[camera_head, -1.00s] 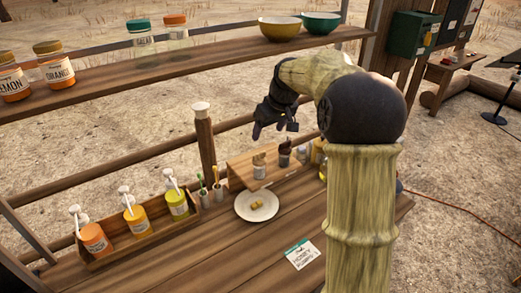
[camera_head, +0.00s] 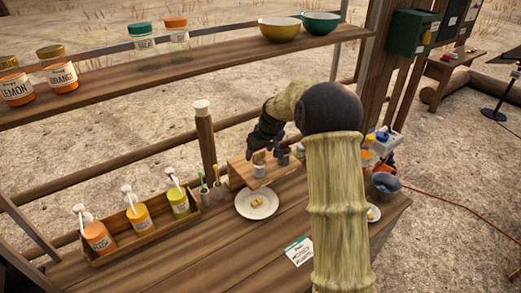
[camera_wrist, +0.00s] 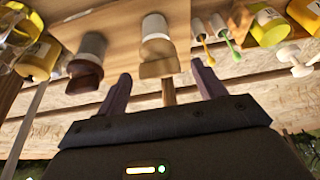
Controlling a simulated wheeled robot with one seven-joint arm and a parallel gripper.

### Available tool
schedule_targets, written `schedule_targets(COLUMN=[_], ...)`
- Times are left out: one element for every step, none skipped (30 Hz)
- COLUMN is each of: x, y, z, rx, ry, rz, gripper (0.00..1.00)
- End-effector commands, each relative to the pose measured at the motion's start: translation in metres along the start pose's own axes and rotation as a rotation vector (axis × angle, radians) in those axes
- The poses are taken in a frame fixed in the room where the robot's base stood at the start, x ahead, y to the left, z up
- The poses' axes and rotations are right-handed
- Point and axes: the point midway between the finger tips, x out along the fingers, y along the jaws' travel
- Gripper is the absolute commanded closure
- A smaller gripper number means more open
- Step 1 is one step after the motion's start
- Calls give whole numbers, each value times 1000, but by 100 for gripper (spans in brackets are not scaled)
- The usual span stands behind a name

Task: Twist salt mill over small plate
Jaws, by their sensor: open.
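Two mills stand on a wooden stand at the back of the counter. The tan-topped mill (camera_head: 259,170), with a pale body, also shows in the wrist view (camera_wrist: 155,28). The dark-topped mill shows beside it in the wrist view (camera_wrist: 90,48) and is mostly hidden in the head view. I cannot read which holds salt. My gripper (camera_wrist: 162,88) is open and empty, its fingers on either side of the tan top in the wrist view; contact cannot be told. A smaller plate (camera_head: 376,215) is partly hidden by my arm.
A wooden caddy (camera_head: 140,237) of pump bottles stands left, with brush cups (camera_head: 217,191) beside it. A shelf (camera_head: 190,78) with jars and bowls runs above. A blue-grey bowl (camera_head: 385,187) is at right. The front left counter is clear.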

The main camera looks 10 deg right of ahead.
Motion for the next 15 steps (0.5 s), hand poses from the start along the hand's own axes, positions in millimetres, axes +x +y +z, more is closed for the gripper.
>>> schedule_targets(x=[0, 0, 0, 0, 0, 0, 0, 0, 0, 0, 0, 0, -1, -1, -1], y=[0, 0, 0, 0, 0, 0, 0, 0, 0, 0, 0, 0, 0, 0, 0], z=[0, 0, 0, 0, 0, 0, 0, 0, 0, 0, 0, 0, 0, 0, 0], rx=[0, 0, 0, 0, 0, 0, 0, 0, 0, 0, 0, 1, 2, 4, 7], ry=[0, 0, 0, 0, 0, 0, 0, 0, 0, 0, 0, 0, 0, 0, 0], rz=[0, 0, 0, 0, 0, 0, 0, 0, 0, 0, 0, 0, 1, 2, 3], gripper=[31, 35, 43, 49, 54, 62, 68, 74, 76, 76, 76, 76, 76, 76, 76])
